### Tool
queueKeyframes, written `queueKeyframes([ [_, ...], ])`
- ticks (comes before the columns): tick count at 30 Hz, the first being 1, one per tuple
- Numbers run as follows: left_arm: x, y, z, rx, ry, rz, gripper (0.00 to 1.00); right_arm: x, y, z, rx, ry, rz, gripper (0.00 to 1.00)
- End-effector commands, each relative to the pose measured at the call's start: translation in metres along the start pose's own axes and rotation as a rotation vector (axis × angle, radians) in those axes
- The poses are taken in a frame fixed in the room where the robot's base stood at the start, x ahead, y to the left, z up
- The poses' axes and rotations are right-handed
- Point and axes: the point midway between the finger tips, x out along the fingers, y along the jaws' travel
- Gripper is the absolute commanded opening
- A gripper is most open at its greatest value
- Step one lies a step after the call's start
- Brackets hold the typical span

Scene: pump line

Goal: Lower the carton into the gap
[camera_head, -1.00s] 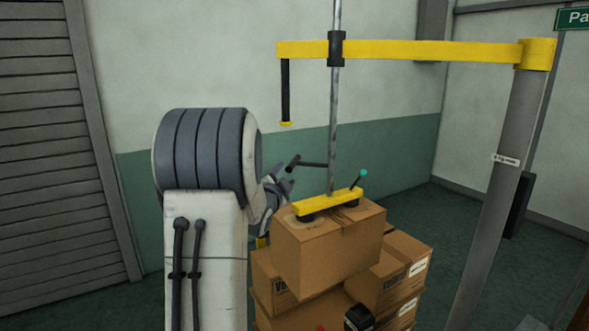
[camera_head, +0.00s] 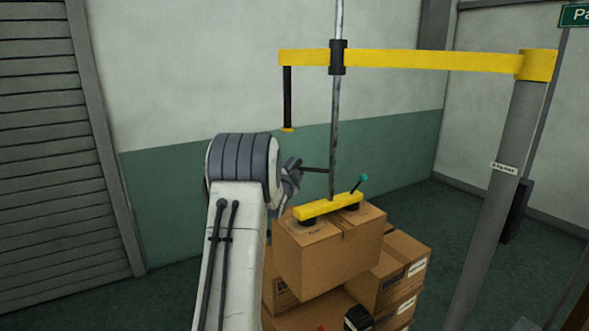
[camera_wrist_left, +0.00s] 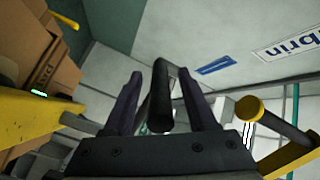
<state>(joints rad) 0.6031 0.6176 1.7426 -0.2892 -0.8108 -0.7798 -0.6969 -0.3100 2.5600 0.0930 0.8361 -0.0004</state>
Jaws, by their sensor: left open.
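The carton (camera_head: 325,255) hangs level under a yellow suction bar (camera_head: 325,207) on a steel pole (camera_head: 335,120). Its lower part covers the middle of a carton stack; the gap itself is hidden behind it. A dark side handle (camera_head: 312,169) sticks out left from the pole above the carton. My left gripper (camera_head: 294,172) is at the handle's outer end. In the left wrist view the open fingers (camera_wrist_left: 160,98) stand on either side of the black handle (camera_wrist_left: 160,90), with space showing on both sides. My right gripper is not in view.
Stacked cartons (camera_head: 395,272) stand right of and below the hanging carton. A yellow beam (camera_head: 430,59) on a grey post (camera_head: 500,190) carries the pole. A black rod (camera_head: 287,95) hangs from the beam's left end. A teal-tipped lever (camera_head: 362,180) rises from the suction bar.

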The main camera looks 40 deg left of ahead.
Motion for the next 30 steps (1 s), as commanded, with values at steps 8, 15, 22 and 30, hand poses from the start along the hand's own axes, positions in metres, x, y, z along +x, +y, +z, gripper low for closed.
queueKeyframes([
  [8, -0.0004, -0.0004, 0.0003, -0.001, 0.000, -0.001, 0.00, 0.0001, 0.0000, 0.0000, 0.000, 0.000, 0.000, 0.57],
  [15, -0.0005, -0.0009, 0.0004, -0.001, 0.000, -0.001, 0.00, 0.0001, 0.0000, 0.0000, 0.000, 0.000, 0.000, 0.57],
  [22, -0.0005, -0.0013, 0.0004, -0.002, 0.000, -0.002, 0.00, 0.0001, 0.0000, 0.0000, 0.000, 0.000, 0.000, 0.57],
  [30, -0.0004, -0.0016, 0.0003, -0.003, 0.000, -0.003, 0.00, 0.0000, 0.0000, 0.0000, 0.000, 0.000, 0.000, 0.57],
])
